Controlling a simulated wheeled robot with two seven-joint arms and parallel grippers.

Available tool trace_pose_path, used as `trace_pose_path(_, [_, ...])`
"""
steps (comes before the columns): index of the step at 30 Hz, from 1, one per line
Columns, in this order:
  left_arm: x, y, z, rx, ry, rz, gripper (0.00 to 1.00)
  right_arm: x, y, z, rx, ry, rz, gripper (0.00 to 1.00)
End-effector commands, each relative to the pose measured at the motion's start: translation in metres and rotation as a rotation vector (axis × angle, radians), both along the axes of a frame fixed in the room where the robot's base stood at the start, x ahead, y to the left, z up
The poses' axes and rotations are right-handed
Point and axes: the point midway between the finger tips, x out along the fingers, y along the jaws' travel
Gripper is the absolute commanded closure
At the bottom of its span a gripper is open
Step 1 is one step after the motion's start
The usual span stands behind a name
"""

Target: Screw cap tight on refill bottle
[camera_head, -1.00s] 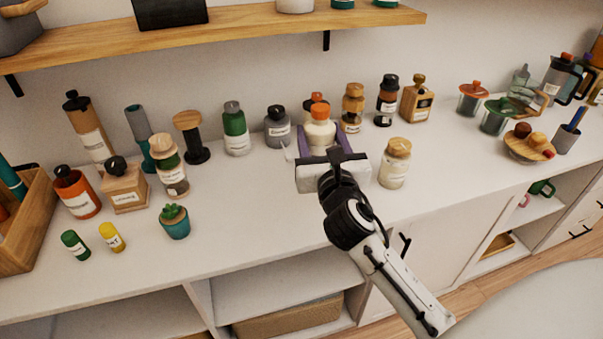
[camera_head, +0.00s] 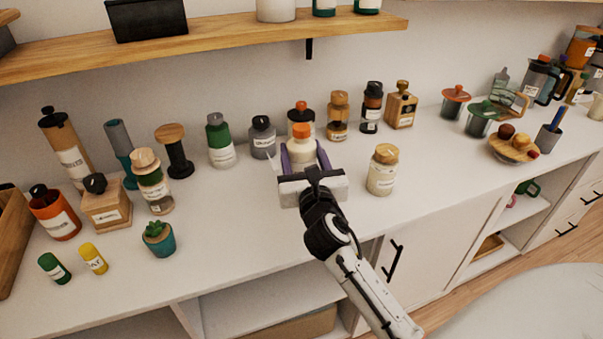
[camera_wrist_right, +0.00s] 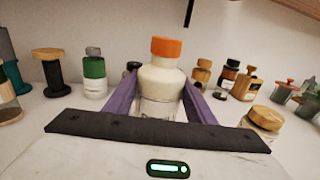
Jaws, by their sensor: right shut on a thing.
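A cream bottle (camera_head: 300,150) with an orange cap (camera_head: 302,130) stands out in front of the back row. My right gripper (camera_head: 304,157) is shut on this bottle, its purple fingers on either side of the body. In the right wrist view the bottle (camera_wrist_right: 162,82) looks upright between the fingers, and the orange cap (camera_wrist_right: 166,47) sits on top, above the fingertips. The bottle's lower part is hidden by the gripper in the head view, so I cannot tell whether it touches the counter. My left gripper is not in view.
A dark-labelled bottle with an orange top (camera_head: 301,112) stands just behind. A wooden-lidded jar (camera_head: 383,170) stands close on the right, a grey bottle (camera_head: 262,137) on the left. A small potted plant (camera_head: 158,239) is nearer the front. The counter front (camera_head: 240,225) is clear.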

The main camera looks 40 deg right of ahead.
Motion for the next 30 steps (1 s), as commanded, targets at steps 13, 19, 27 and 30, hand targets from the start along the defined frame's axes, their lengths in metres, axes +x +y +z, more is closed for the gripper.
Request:
trace_pose_path(13, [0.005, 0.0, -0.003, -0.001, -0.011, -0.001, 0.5, 0.0, 0.001, -0.015, 0.003, -0.001, 0.001, 1.0])
trace_pose_path(19, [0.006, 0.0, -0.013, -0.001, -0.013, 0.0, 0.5, 0.0, 0.001, -0.038, 0.001, -0.003, 0.002, 1.0])
trace_pose_path(27, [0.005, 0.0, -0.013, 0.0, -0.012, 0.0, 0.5, 0.0, 0.001, -0.037, -0.001, -0.004, 0.002, 1.0])
trace_pose_path(30, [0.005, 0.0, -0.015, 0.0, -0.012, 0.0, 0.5, 0.0, 0.001, -0.041, -0.001, -0.003, 0.002, 1.0])
